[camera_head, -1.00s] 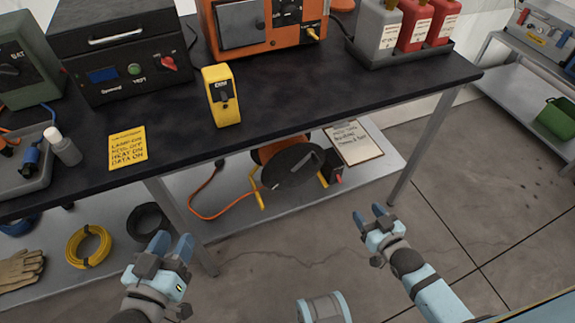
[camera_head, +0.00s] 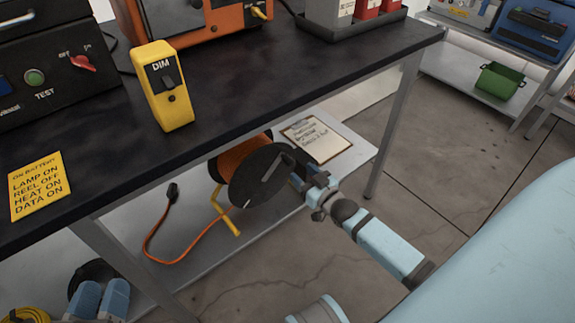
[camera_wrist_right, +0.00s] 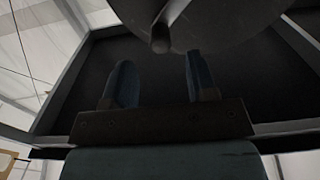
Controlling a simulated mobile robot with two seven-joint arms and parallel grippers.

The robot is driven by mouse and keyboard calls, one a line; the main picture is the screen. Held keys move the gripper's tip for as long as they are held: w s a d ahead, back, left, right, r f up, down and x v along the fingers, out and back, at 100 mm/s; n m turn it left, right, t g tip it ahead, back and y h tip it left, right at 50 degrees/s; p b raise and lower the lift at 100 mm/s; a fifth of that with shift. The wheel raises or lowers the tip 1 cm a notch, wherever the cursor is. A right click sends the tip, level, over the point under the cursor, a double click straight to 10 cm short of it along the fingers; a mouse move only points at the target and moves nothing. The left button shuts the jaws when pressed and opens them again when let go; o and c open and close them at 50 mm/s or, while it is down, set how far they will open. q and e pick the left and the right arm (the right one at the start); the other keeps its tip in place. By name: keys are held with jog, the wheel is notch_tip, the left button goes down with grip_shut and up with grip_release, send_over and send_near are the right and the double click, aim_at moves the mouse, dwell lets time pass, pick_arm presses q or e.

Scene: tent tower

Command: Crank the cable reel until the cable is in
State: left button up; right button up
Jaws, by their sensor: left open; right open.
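The cable reel (camera_head: 262,178) stands on the lower shelf under the bench, with a dark round side disc, orange cable wound behind it and a yellow stand. Orange cable (camera_head: 165,258) trails left from it to a black plug (camera_head: 172,192). My right gripper (camera_head: 303,166) is at the disc's right edge, open and empty. In the right wrist view its two fingers (camera_wrist_right: 158,85) are apart below the disc (camera_wrist_right: 205,15), and a round crank knob (camera_wrist_right: 160,42) shows between and beyond them.
The dark bench top (camera_head: 240,95) overhangs the reel. A yellow dimmer box (camera_head: 163,88) and yellow note (camera_head: 38,187) sit on it. A clipboard (camera_head: 316,138) lies on the shelf behind the reel. A bench leg (camera_head: 392,125) stands right of my right gripper. Floor (camera_head: 440,170) is clear further right.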

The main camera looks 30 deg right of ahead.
aim_at(292, 165)
jog(key=w, duration=0.2)
jog(key=w+b, duration=0.1)
jog(key=w, duration=0.3)
jog(key=shift+a+f+b, duration=0.1)
jog(key=shift+a+b, duration=0.15)
jog(key=shift+b, duration=0.15)
jog(key=shift+w, duration=0.45)
pick_arm(q)
jog(key=shift+w+a+f+m+g, duration=0.1)
jog(key=shift+w+f+m+g, duration=0.1)
jog(key=shift+f, duration=0.35)
jog(key=shift+w+f+m+g, duration=0.1)
jog(key=shift+f+m, duration=0.1)
jog(key=shift+f, duration=0.35)
pick_arm(e)
grip_shut()
